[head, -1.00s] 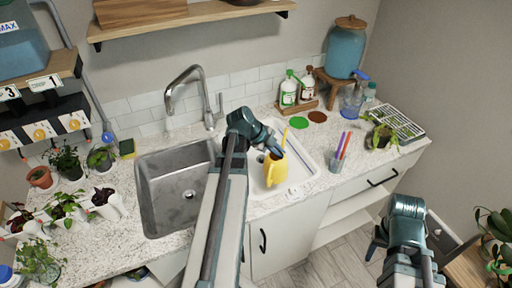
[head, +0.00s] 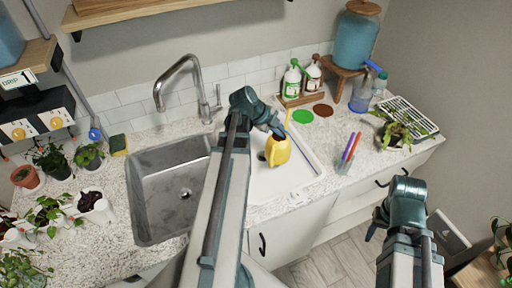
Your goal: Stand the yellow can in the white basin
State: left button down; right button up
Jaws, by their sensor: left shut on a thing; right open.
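The yellow can (head: 278,151) is in the white basin area (head: 262,188), to the right of the steel sink. It looks slightly tilted, and I cannot tell whether its base touches the basin floor. My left gripper (head: 278,134) is shut on the can at its upper left side; the fingers are partly hidden. My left arm covers the left part of the basin. My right gripper (head: 376,222) is open and empty, in front of the counter at the right.
The steel sink (head: 160,190) and tap (head: 186,85) lie left of the basin. A cup with pens (head: 346,163) stands right of it. Bottles (head: 292,80), green (head: 303,117) and brown (head: 323,111) discs are behind. Potted plants (head: 52,160) crowd the left counter.

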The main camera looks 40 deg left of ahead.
pick_arm(q)
notch_tip(320, 180, down, 3)
jog(key=shift+w+a+f+b, duration=0.1)
jog(key=shift+b, duration=1.1)
notch_tip(320, 180, down, 3)
jog(key=b, duration=0.2)
jog(key=shift+r+b, duration=0.2)
jog(key=shift+b, duration=0.15)
jog(key=w+a+f+b, duration=0.2)
jog(key=a, duration=0.5)
jog(key=w+a+f+b, duration=0.3)
jog(key=a, duration=0.5)
jog(key=shift+w, duration=0.35)
jog(key=shift+d, duration=0.1)
jog(key=shift+f, duration=0.1)
jog(key=c, duration=1)
grip_release()
